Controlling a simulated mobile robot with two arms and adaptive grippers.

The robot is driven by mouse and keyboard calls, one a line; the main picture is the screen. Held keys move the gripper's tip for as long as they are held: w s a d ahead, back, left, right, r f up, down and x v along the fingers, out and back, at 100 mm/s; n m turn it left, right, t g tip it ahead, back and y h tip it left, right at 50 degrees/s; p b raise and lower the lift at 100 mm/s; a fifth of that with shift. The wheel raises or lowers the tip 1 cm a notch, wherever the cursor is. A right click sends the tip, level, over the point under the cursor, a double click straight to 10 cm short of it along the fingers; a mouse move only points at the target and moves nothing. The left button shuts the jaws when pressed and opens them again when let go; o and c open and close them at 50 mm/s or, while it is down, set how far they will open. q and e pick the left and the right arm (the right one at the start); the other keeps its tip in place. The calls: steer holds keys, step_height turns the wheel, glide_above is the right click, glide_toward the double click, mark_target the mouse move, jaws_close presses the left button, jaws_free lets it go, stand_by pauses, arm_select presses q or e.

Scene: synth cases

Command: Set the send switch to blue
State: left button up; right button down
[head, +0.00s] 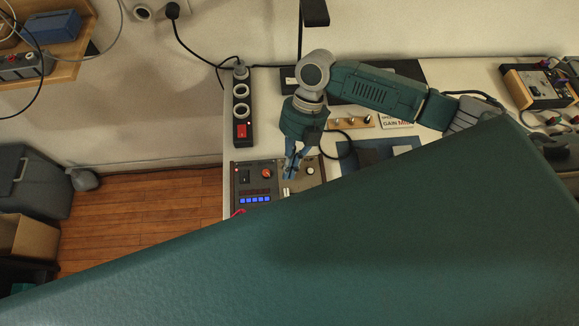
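A dark control panel (239,187) sits at the left front of the white table. It has a black switch (244,176), an orange knob (266,173) and a row of lit blue buttons (255,199). To its right is a brownish panel section with a white-capped knob (310,171) and a small pale switch (286,192). No label is readable, so I cannot tell which control is the send switch. My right gripper (291,174) points down over this section, just above the pale switch in the picture. Its finger gap and any contact are unclear. My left gripper is out of view.
A power strip (241,108) with a red switch stands at the table's left edge. Knobs (352,121) and a "GAIN" label (397,123) lie behind. A wooden-sided device (540,86) is at the back right. A large green part of mine hides the foreground.

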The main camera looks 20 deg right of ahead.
steer(key=v, duration=0.7)
steer(key=shift+r, duration=0.35)
steer(key=shift+s, duration=0.15)
stand_by(0.5)
